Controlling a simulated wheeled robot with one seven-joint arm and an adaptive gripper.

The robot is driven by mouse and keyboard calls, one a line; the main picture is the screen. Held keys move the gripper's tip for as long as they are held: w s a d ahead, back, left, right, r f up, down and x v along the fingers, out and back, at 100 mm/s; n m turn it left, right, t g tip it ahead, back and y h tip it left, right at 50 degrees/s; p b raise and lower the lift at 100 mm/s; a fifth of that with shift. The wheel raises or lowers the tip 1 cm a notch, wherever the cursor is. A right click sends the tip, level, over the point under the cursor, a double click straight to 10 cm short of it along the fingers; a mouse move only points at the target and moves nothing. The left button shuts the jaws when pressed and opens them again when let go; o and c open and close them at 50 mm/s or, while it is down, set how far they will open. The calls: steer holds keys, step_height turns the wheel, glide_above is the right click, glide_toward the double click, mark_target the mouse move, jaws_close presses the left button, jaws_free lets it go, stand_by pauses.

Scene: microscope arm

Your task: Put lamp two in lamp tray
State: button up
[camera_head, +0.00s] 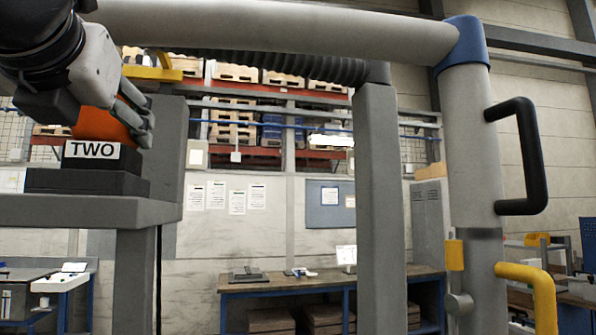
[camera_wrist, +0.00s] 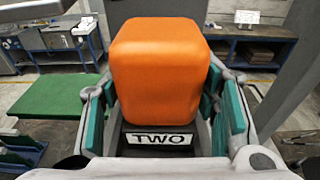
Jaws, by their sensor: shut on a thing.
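Lamp two appears to be the orange rounded block (camera_head: 101,126), which looms large in the wrist view (camera_wrist: 160,70). It sits at a black stepped base (camera_head: 75,182) with a white "TWO" label (camera_head: 92,150), on a grey shelf. The label also shows in the wrist view (camera_wrist: 159,138). I cannot tell whether the block rests in the base or is just above it. My gripper (camera_head: 138,122) is shut on the orange block, with green-padded fingers on both sides in the wrist view (camera_wrist: 161,105). I cannot make out a lamp tray for certain.
A green flat surface (camera_wrist: 62,108) lies to the left in the wrist view. A grey shelf (camera_head: 75,210) carries the base. A thick grey post (camera_head: 376,200) and a large pale jointed arm (camera_head: 280,28) with a black handle (camera_head: 523,155) stand to the right. A workbench (camera_head: 290,284) stands behind.

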steer(key=shift+s+a+f, duration=0.15)
steer(key=shift+f, duration=0.3)
steer(key=shift+s+a+f, duration=0.1)
steer(key=shift+s+f, duration=0.05)
steer(key=shift+f, duration=0.25)
steer(key=shift+c, duration=0.8)
steer(key=shift+f, duration=0.2)
jaws_close()
steer(key=o, duration=1.2)
jaws_free()
steer(key=shift+a, duration=0.1)
steer(key=o, duration=0.3)
steer(key=shift+a+f, duration=0.1)
steer(key=shift+a, duration=0.05)
steer(key=shift+s, duration=0.4)
steer(key=v, duration=0.7)
steer(key=d+v, duration=0.1)
steer(key=v, duration=0.3)
steer(key=shift+r, duration=0.45)
